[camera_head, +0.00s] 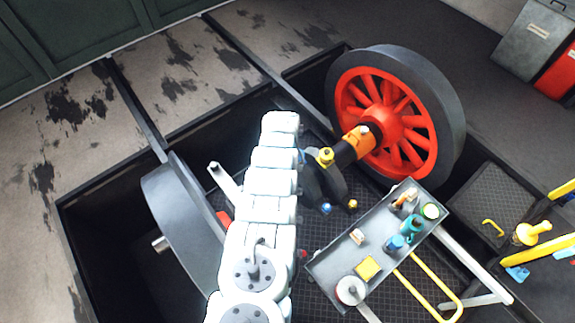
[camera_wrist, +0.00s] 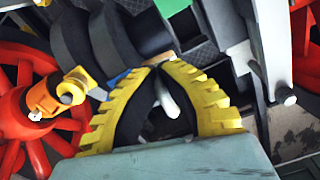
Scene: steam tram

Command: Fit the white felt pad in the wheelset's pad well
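The wheelset has a red-spoked wheel (camera_head: 390,120) at the upper right and another wheel (camera_head: 180,230) at the left, set in a floor pit. An orange block (camera_head: 357,139) sits on its axle by the red wheel; the wrist view shows that block (camera_wrist: 42,98) at the left. My gripper (camera_wrist: 160,68) has two yellow ribbed fingers whose tips come together in front of the dark axle parts (camera_wrist: 135,30). A pale edge shows by the tips; I cannot tell whether it is the felt pad. My arm hides the gripper in the head view. I cannot make out the pad well.
A grey tray (camera_head: 325,262) at the lower right carries several small items, including a yellow block (camera_head: 367,267), a teal bottle (camera_head: 411,228) and a white round item (camera_head: 350,290). Yellow rails (camera_head: 425,285) run beside it. Dark beams edge the pit.

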